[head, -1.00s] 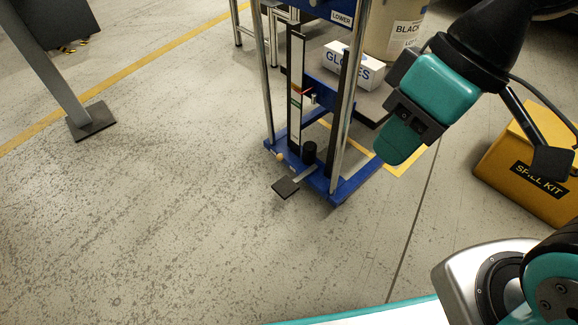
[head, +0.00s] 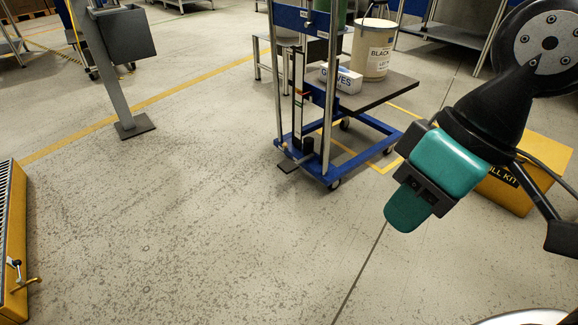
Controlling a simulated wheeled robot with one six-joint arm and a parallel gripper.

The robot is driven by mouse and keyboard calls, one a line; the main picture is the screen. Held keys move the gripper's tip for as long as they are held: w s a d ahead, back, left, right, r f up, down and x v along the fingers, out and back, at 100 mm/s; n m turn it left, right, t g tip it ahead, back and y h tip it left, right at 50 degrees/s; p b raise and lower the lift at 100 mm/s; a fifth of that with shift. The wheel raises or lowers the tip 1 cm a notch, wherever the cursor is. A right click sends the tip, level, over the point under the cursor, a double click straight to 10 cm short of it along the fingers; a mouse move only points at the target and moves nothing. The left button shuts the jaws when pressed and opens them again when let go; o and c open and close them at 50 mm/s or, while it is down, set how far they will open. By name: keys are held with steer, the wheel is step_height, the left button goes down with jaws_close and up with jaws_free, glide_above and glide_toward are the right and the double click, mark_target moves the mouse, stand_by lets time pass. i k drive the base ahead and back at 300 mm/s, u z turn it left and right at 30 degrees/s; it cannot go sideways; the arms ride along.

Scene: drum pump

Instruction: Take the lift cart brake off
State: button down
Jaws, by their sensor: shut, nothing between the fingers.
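The lift cart (head: 352,150) stands upper centre right, with a blue base frame, metal mast posts and a dark platform. A flat black pedal (head: 289,166) sticks out low at the front of its base, next to a short black cylinder (head: 308,145). I cannot tell from here whether the pedal is up or down. My gripper (head: 407,213), teal and black, is shut and empty. It hangs to the right of the cart in the picture, apart from the pedal.
A white gloves box (head: 342,79) and a cream drum (head: 373,47) sit on the cart platform. A yellow spill kit (head: 520,185) is at right. A grey post (head: 112,85) and a yellow cabinet (head: 12,240) are at left. The floor before the cart is clear.

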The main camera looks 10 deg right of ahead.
mark_target(324, 27)
steer(key=u, duration=0.85)
steer(key=i, duration=0.7)
steer(key=u, duration=0.8)
steer(key=i, duration=0.7)
steer(key=z, duration=0.65)
steer(key=i, duration=0.65)
steer(key=z, duration=0.65)
